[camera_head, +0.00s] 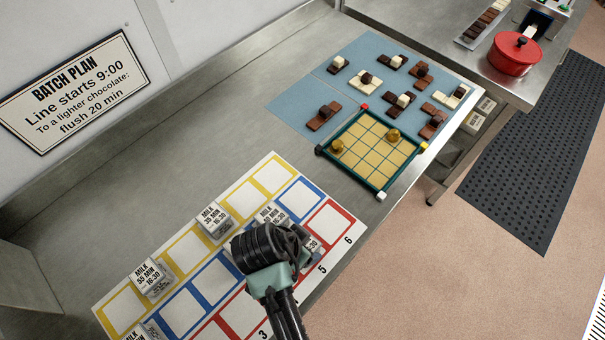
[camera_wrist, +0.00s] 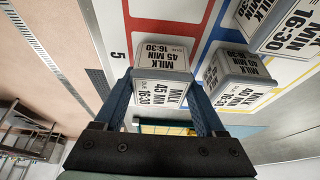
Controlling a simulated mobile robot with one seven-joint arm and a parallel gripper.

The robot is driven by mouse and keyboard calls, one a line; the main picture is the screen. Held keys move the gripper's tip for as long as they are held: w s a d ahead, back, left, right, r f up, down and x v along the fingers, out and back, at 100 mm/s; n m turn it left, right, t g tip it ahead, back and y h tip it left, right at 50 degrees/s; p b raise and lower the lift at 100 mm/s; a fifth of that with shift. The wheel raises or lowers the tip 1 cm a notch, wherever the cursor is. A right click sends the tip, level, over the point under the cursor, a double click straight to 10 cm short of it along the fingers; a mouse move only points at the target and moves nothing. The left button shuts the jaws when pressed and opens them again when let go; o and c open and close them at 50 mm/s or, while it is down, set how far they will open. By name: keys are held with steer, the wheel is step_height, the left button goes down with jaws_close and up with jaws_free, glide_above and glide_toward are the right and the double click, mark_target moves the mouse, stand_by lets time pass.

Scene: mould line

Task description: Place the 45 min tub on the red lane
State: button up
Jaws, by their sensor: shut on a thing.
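My gripper (camera_head: 300,238) is shut on a white and grey tub (camera_wrist: 161,58) whose label reads MILK 45 MIN 16:30. In the wrist view the tub sits between the two fingers, close to the number 5 edge of the red lane (camera_wrist: 172,33). In the head view the held tub (camera_head: 313,243) is mostly hidden behind my gripper, over the red lane (camera_head: 332,217) near 5. I cannot tell whether it touches the board. Another tub (camera_head: 270,213) stands in the blue lane beside it; it also shows in the wrist view (camera_wrist: 240,65).
The lane board (camera_head: 180,310) has yellow, blue and red rows. Tubs marked 35 MIN (camera_head: 213,218) and 55 MIN (camera_head: 150,277) stand by the yellow row. A green-framed grid tray (camera_head: 360,165) and chocolate pieces on blue mats (camera_head: 350,55) lie beyond. The red cell by 6 is empty.

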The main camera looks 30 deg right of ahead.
steer(key=shift+f, duration=0.2)
steer(key=o, duration=1.4)
steer(key=shift+o, duration=0.2)
steer(key=v, duration=1.2)
steer(key=w+a+r+n+t, duration=0.1)
steer(key=w+r+n+t, duration=0.1)
steer(key=w+r+t, duration=0.5)
steer(key=w+a+r+n+t+y, duration=0.15)
steer(key=w+r, duration=0.35)
steer(key=r, duration=0.5)
steer(key=w+a+r+n+t, duration=0.1)
steer(key=w+r+n+t, duration=0.25)
steer(key=w+r, duration=0.4)
step_height(320, 180, up, 18)
steer(key=s+a+n+t, duration=0.2)
steer(key=s+n+t, duration=0.1)
steer(key=t, duration=0.4)
steer(key=s+r+n+t+y, duration=0.1)
steer(key=s+r+n+t, duration=0.1)
steer(key=r, duration=0.6)
steer(key=s+a+r+n+t+y, duration=0.1)
steer(key=s+r+n+t, duration=0.1)
steer(key=s+r+t, duration=0.2)
steer(key=s+r, duration=0.3)
steer(key=shift+s+r+t+y, duration=0.2)
steer(key=shift+r+t+y, duration=0.15)
steer(key=shift+r+t, duration=0.05)
steer(key=shift+a, duration=0.1)
